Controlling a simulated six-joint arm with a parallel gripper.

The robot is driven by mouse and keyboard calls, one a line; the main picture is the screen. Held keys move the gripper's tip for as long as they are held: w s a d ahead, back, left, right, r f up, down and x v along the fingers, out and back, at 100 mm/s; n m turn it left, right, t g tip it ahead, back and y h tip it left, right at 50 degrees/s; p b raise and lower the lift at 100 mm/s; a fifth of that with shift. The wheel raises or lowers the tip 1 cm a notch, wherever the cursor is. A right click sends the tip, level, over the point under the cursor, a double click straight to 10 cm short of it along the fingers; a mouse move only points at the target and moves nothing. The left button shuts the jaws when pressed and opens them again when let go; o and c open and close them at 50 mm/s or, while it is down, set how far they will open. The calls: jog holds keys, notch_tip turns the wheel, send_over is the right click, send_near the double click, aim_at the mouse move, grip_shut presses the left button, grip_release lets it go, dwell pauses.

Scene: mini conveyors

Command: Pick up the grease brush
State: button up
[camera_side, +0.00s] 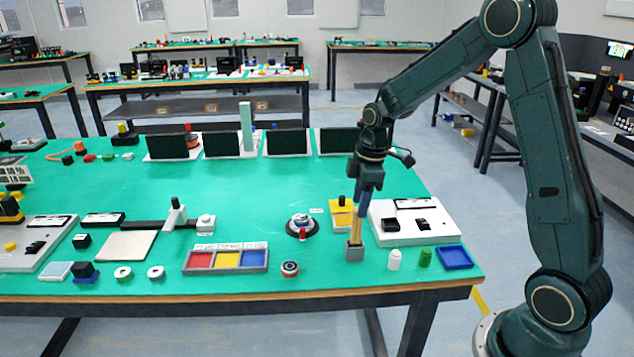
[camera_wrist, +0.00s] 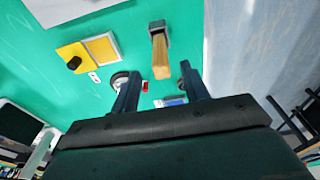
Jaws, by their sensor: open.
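The grease brush (camera_side: 355,228) shows as a pale wooden handle standing upright in a small grey holder (camera_side: 355,253) near the table's front edge. Its bristles are hidden. In the wrist view the handle (camera_wrist: 161,62) rises from the grey holder (camera_wrist: 155,26) towards the camera. My gripper (camera_side: 362,217) points down at the handle's upper part, overlapping it in the side view. In the wrist view my gripper (camera_wrist: 159,71) is open, with the handle's end showing in the gap between its two blue fingers. I see no contact with either finger.
A yellow block with a black knob (camera_side: 342,204) stands just behind the holder. A round black-based part (camera_side: 301,228) is to the left. Open green table lies further back.

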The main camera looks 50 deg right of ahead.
jog(key=shift+f, duration=0.1)
send_over(354, 241)
jog(key=d, duration=0.1)
jog(key=shift+w+f, duration=0.15)
jog(key=shift+f, duration=1.1)
jog(key=shift+w+f, duration=0.15)
jog(key=shift+f, duration=1.05)
grip_shut()
